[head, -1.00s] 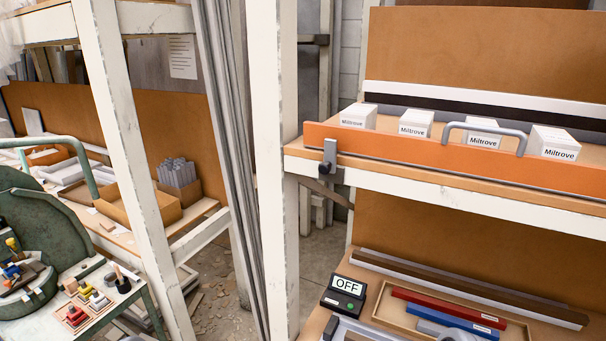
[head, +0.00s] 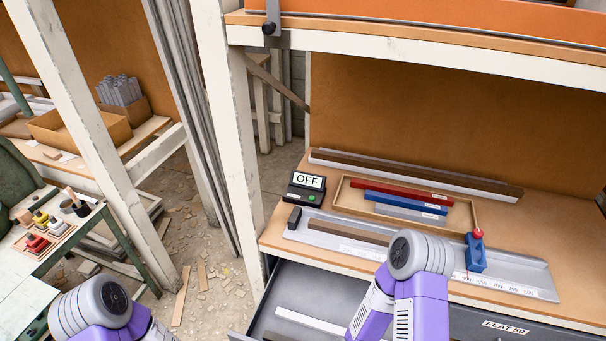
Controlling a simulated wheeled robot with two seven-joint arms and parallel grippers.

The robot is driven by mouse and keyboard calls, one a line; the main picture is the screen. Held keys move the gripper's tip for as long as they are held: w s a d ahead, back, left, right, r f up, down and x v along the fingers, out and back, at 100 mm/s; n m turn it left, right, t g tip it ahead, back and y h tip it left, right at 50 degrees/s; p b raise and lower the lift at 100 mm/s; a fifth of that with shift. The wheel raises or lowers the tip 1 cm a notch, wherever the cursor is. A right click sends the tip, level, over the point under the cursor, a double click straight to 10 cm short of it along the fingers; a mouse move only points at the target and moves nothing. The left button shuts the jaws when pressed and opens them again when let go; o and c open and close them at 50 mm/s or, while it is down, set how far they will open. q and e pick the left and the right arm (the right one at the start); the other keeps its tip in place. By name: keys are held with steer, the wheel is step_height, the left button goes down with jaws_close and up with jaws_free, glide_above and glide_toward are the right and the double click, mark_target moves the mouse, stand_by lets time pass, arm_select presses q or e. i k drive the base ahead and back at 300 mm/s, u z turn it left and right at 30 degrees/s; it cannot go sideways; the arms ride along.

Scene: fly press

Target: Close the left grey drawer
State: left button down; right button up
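The left grey drawer (head: 282,287) is pulled open below the wooden bench top, at the bottom of the head view. Its dark inside shows, with a long whitish strip (head: 318,324) lying in it. The drawer's front is cut off by the lower picture edge, and my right arm covers part of its right side. Purple and grey links of both my arms show at the bottom, the left one over the lower left, the right one in front of the bench. Neither gripper shows.
A label reading "FLAT 50" (head: 505,327) sits on a grey front at the right. The bench holds an "OFF" display (head: 307,184), a wooden tray (head: 463,217) with coloured bars and a metal ruled plate (head: 540,281). A white post (head: 232,150) stands left of the drawer.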

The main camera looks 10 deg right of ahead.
mark_target(328, 297)
steer(key=k, duration=1)
steer(key=z, duration=0.8)
steer(key=i, duration=0.3)
steer(key=u, duration=0.35)
steer(key=k, duration=0.5)
steer(key=z, duration=0.35)
steer(key=i, duration=0.45)
steer(key=z, duration=0.6)
